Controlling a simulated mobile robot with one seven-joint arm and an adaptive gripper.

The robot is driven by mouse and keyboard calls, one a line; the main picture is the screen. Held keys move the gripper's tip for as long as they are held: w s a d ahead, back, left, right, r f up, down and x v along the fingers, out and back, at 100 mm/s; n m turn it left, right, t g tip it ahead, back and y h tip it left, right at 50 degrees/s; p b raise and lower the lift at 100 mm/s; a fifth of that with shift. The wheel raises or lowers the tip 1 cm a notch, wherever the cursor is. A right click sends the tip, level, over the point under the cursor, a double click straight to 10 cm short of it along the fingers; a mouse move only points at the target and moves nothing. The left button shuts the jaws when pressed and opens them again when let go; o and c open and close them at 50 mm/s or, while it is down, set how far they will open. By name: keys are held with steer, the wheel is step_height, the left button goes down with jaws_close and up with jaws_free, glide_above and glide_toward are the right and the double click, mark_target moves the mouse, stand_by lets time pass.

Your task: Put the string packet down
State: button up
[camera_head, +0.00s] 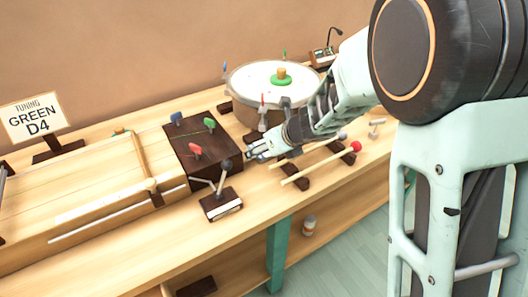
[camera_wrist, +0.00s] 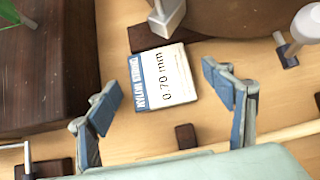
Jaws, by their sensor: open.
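The string packet (camera_wrist: 165,78) is white with a blue edge and reads "NYLON STRING 0.70 mm". In the wrist view it lies flat, apparently on the wooden bench, close to a dark brown block (camera_wrist: 145,38). My gripper (camera_wrist: 160,80) is open, with one finger on each side of the packet and a visible gap to each. In the head view my gripper (camera_head: 262,149) is low over the bench, between the dark box and the drum. I cannot make out the packet there.
A dark wooden box (camera_head: 205,150) with coloured tuning pegs stands left of my gripper. A round drum (camera_head: 262,95) is behind it. Mallets (camera_head: 322,163) rest on dark blocks to the right. A small stand (camera_head: 221,203) is in front. A sign (camera_head: 35,117) reads "GREEN D4".

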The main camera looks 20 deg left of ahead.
steer(key=c, duration=1.1)
